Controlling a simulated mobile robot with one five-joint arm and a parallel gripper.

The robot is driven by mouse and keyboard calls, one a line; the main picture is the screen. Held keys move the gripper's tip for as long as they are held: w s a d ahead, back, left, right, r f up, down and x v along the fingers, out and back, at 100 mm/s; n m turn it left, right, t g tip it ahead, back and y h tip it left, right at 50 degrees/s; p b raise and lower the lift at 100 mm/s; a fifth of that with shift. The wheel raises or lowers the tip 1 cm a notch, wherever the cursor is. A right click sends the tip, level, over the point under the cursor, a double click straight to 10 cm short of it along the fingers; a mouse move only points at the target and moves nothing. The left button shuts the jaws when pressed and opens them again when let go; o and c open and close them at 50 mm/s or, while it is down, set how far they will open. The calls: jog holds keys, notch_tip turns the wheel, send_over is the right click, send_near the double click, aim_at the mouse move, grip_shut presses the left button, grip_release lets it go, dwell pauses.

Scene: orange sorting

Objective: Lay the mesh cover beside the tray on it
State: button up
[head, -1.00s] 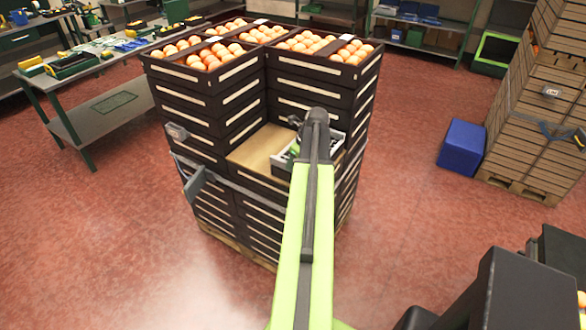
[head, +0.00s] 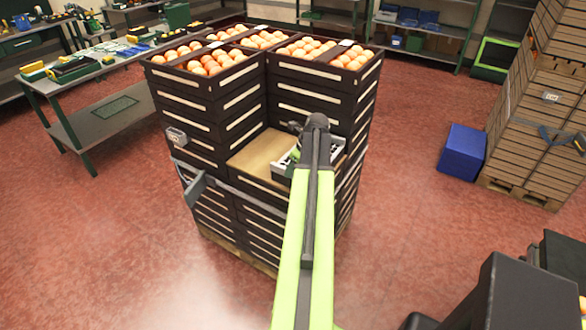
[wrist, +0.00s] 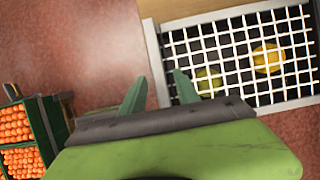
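A white mesh cover (wrist: 222,42) shows in the wrist view, lying over a dark-bottomed tray with a pale rim (wrist: 152,62). A yellow-orange fruit (wrist: 267,58) and a greenish fruit (wrist: 208,80) show through the grid. I cannot tell if the cover sits fully flat on the rim. My gripper (wrist: 159,75) has its two green fingers apart at the tray's left edge, with the rim showing between them and nothing seen held. In the head view the tray (head: 282,166) stands on the low crate stack, partly hidden by my arm.
Tall dark crates of oranges (head: 215,62) rise behind and left of the tray. A bare brown surface (head: 258,150) lies left of it. A blue box (head: 462,152) and wooden crates (head: 535,125) stand right. A green-legged workbench (head: 95,75) stands left, with open floor between.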

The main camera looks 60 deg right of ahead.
jog(key=p+v, duration=1.1)
jog(key=v, duration=0.1)
jog(key=shift+r, duration=0.3)
jog(key=w+a+f+n+g+y, duration=0.1)
jog(key=w+a+n, duration=0.75)
jog(key=a, duration=0.35)
jog(key=w+a+n+g, duration=0.1)
jog(key=w+a+n, duration=0.7)
jog(key=a, duration=0.5)
jog(key=w+a+n+g, duration=0.1)
jog(key=a+n, duration=0.9)
jog(key=a, duration=0.7)
jog(key=w+a+n+g+h, duration=0.1)
jog(key=w+a+n, duration=0.1)
jog(key=a+n, duration=0.8)
jog(key=a+f, duration=0.1)
jog(key=a, duration=0.5)
jog(key=shift+w+a+g, duration=0.3)
jog(key=shift+w+a, duration=0.05)
